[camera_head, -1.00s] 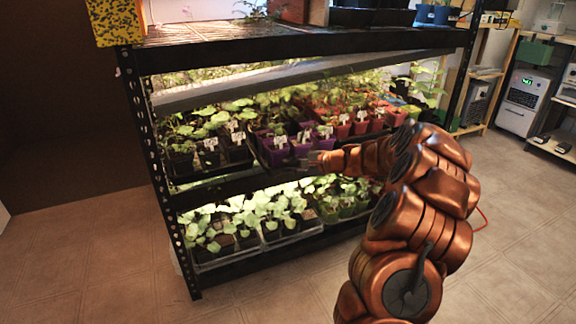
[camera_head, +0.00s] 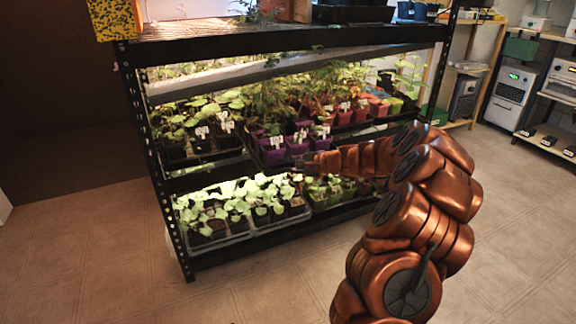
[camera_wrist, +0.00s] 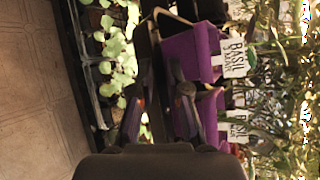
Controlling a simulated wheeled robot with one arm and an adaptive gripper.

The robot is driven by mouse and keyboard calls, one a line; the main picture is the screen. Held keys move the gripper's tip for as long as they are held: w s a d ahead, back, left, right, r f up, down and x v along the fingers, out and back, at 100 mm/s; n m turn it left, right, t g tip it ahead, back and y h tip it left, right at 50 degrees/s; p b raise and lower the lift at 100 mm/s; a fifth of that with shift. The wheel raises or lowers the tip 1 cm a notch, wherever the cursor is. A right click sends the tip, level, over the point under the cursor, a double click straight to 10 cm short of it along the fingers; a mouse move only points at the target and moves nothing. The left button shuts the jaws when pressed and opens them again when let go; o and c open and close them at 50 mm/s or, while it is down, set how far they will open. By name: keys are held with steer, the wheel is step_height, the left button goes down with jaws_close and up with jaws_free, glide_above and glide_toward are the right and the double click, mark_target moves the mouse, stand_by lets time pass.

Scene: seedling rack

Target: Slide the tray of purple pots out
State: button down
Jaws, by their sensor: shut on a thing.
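The purple pots (camera_head: 272,154) stand in a black tray (camera_head: 262,164) on the middle shelf, with white labels and green plants. The tray's front end sticks out past the shelf edge. My gripper (camera_head: 304,162) is at the tray's front edge and shut on it; the grip itself is small and dark in the head view. In the wrist view my gripper (camera_wrist: 158,108) has its two dark fingers at the tray's rim (camera_wrist: 146,42). Beside it are purple pots (camera_wrist: 190,55), one with a label reading BASIL. The tray's back is hidden by plants.
The black rack (camera_head: 160,190) holds dark pots (camera_head: 200,148) left of the tray and red pots (camera_head: 345,117) to its right. A lower tray of seedlings (camera_head: 240,237) sits below. The floor (camera_head: 270,295) in front is clear.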

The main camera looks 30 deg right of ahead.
steer(key=shift+s+a+f, duration=0.1)
steer(key=shift+s+f, duration=0.1)
steer(key=shift+s, duration=0.2)
steer(key=c, duration=1.1)
jaws_free()
steer(key=shift+a+r, duration=0.1)
steer(key=v, duration=1.2)
steer(key=shift+w, duration=0.1)
